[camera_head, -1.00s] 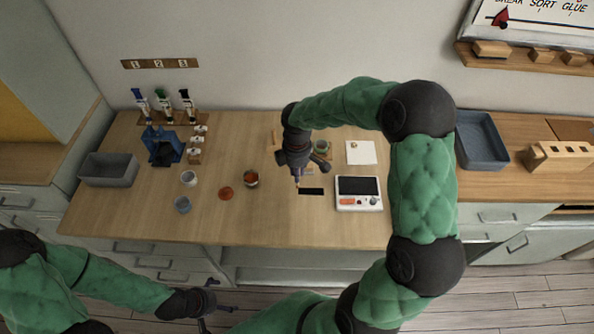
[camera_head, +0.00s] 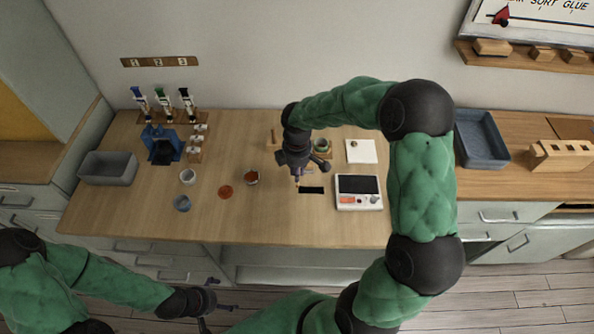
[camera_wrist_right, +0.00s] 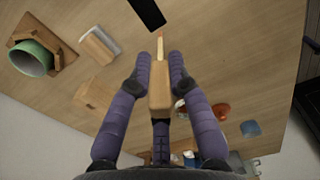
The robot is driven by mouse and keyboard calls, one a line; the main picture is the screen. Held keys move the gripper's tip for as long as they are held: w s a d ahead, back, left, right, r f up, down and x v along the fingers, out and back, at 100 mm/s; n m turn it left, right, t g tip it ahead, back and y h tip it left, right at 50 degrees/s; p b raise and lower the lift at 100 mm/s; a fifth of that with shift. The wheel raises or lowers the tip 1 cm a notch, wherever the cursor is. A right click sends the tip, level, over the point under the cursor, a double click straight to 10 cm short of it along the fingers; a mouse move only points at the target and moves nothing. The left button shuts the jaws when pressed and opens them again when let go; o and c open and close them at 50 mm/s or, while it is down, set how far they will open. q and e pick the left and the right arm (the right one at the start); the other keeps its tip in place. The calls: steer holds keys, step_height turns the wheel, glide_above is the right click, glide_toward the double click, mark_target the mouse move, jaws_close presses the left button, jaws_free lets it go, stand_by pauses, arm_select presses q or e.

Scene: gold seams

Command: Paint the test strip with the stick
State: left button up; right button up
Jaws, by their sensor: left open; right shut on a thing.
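My right gripper (camera_head: 297,172) is over the middle of the table and points down. In the right wrist view its two purple fingers (camera_wrist_right: 160,78) are shut on a wooden stick (camera_wrist_right: 159,92) with a thick handle and a thin pale tip. The black test strip (camera_head: 311,190) lies flat on the table just right of the gripper. It also shows at the top of the right wrist view (camera_wrist_right: 147,12), a little beyond the stick's tip. I cannot tell whether the tip touches the table. My left gripper (camera_head: 216,296) is open and empty, low in front of the table.
A white scale (camera_head: 358,203) stands right of the strip. A small cup with reddish contents (camera_head: 252,178), a red-brown disc (camera_head: 225,192) and two small cups (camera_head: 187,176) (camera_head: 182,203) stand to the left. A green cup (camera_head: 321,146) is behind the gripper. The table's front middle is clear.

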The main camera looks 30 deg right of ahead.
steer(key=shift+f+b, duration=0.35)
steer(key=shift+f, duration=0.3)
